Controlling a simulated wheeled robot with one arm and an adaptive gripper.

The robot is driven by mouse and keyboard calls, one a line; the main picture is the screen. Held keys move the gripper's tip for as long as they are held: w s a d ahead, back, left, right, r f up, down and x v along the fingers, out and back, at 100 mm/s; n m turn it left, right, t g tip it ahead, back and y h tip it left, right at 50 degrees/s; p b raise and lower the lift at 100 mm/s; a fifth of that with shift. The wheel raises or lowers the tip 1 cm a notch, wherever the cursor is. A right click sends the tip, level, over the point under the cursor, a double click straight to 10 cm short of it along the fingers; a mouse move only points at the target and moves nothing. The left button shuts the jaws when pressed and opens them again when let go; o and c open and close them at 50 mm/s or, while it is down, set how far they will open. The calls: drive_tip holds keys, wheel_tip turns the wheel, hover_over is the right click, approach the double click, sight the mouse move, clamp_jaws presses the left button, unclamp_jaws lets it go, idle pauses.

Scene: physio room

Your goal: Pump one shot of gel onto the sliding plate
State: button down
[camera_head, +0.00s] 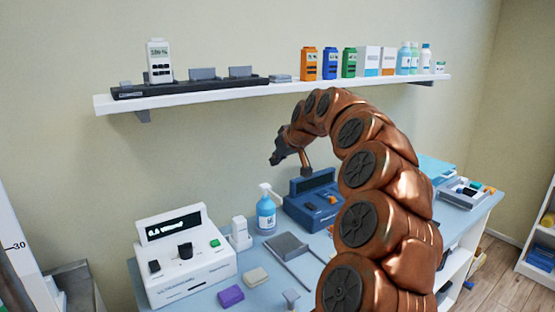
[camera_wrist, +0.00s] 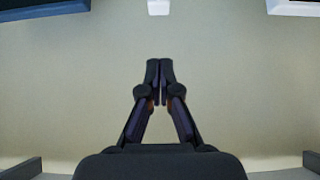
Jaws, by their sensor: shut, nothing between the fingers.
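A blue pump bottle (camera_head: 266,213) with a white pump head stands upright on the table. A flat grey plate (camera_head: 285,246) sits on two thin rails in front of the bottle, slightly to its right. The bottle's nozzle is not clearly above the plate. My gripper (camera_head: 276,158) is raised above the table, above the bottle and apart from it. In the wrist view my gripper (camera_wrist: 159,75) has its fingertips together with nothing between them. Neither the bottle nor the plate can be made out in the wrist view.
A white console (camera_head: 187,255) stands left of the bottle and a dark blue device (camera_head: 311,200) right of it. A purple block (camera_head: 230,296) and a beige block (camera_head: 256,276) lie in front. A wall shelf (camera_head: 190,96) holds several small items above.

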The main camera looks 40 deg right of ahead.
drive_tip(key=p, duration=0.2)
hover_over(267, 187)
drive_tip(key=f, duration=0.6)
drive_tip(key=shift+s, duration=0.2)
drive_tip(key=shift+f+p, duration=0.3)
drive_tip(key=shift+f, duration=1.15)
drive_tip(key=shift+f, duration=0.1)
drive_tip(key=shift+s+f+b, duration=0.1)
drive_tip(key=shift+f+b, duration=0.8)
drive_tip(key=shift+b, duration=0.3)
wheel_tip(267, 187, up, 5)
drive_tip(key=shift+f, duration=0.2)
drive_tip(key=b+v, duration=0.2)
drive_tip(key=v, duration=0.8)
